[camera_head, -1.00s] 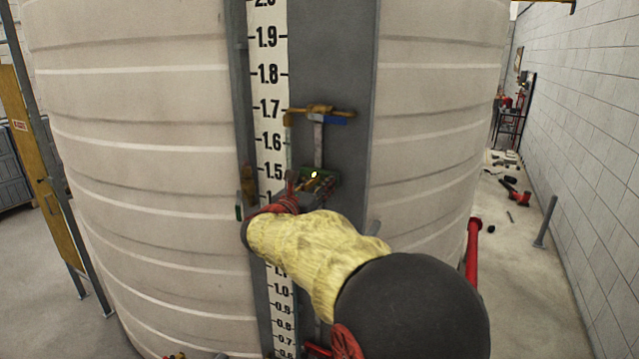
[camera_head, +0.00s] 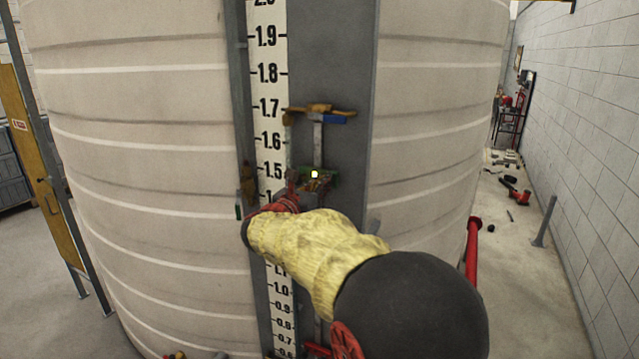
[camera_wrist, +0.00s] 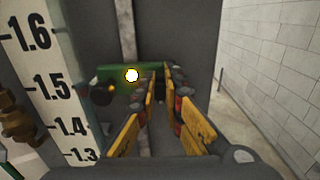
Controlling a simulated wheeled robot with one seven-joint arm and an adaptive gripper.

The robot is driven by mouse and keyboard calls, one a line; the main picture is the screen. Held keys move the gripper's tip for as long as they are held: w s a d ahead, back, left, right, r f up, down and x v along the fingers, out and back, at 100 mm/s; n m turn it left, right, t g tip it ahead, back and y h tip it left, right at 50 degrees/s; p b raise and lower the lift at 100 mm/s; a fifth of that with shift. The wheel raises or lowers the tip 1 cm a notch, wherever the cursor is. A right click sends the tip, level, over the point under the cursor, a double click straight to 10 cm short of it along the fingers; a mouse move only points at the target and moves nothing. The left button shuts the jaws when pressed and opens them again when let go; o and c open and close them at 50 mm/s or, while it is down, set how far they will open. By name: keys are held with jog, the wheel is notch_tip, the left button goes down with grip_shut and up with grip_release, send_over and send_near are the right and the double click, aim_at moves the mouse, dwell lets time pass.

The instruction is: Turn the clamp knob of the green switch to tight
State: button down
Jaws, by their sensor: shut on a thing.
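The green switch (camera_head: 333,180) sits on a grey vertical rail in front of the tank, beside the 1.5 mark. It also shows in the wrist view (camera_wrist: 110,73), with a bright pale round spot on its front. My gripper (camera_head: 314,183) is at the switch and hides much of it in the head view. In the wrist view, the two yellow-padded fingers (camera_wrist: 160,88) close in on a small dark part at the switch's right side, which looks like the clamp knob. The fingers cover most of that part, so its setting cannot be seen.
A yellow and blue fitting (camera_head: 320,113) is on the rail above the switch. The white level scale (camera_head: 270,110) runs down to its left, with brass fittings (camera_wrist: 15,115) beyond. The large beige tank (camera_head: 140,150) stands behind. A block wall (camera_head: 590,150) is to the right.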

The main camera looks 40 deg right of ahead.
jog(key=shift+b, duration=0.5)
jog(key=m+b, duration=0.6)
jog(key=b, duration=0.2)
jog(key=f+m+b, duration=0.1)
jog(key=m+b, duration=0.4)
jog(key=b, duration=0.4)
jog(key=s+m+b, duration=0.1)
jog(key=m+b, duration=0.5)
jog(key=b, duration=0.3)
jog(key=shift+d+f+m, duration=0.15)
jog(key=shift+m, duration=0.15)
jog(key=c, duration=1.9)
grip_release()
